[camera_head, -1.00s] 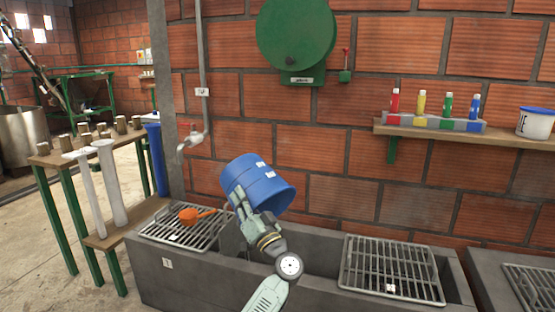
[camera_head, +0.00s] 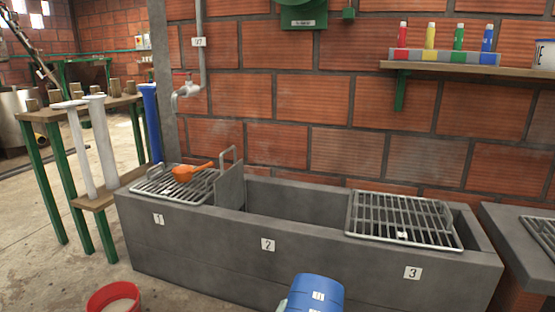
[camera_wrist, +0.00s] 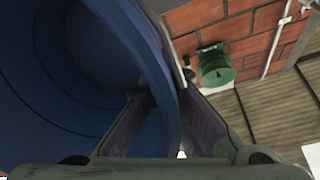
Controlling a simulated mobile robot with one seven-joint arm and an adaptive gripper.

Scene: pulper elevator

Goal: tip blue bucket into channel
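The blue bucket (camera_head: 316,293) shows at the bottom edge of the head view, in front of the grey concrete channel (camera_head: 215,237) and partly cut off. Its dark inside (camera_wrist: 60,70) fills the left of the wrist view; what it holds cannot be told. My gripper (camera_wrist: 166,88) has a finger on each side of the bucket's wall and is shut on it near the rim. In the head view the gripper is almost wholly out of frame. The channel has labels 1, 2 and 3, with an open middle section.
A grate (camera_head: 405,220) covers the channel's right part. An orange scoop (camera_head: 190,171) lies on the left grate (camera_head: 150,187), beside an upright plate (camera_head: 229,187). A red bucket (camera_head: 112,298) stands on the floor at lower left. A tap (camera_head: 187,90) is on the wall.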

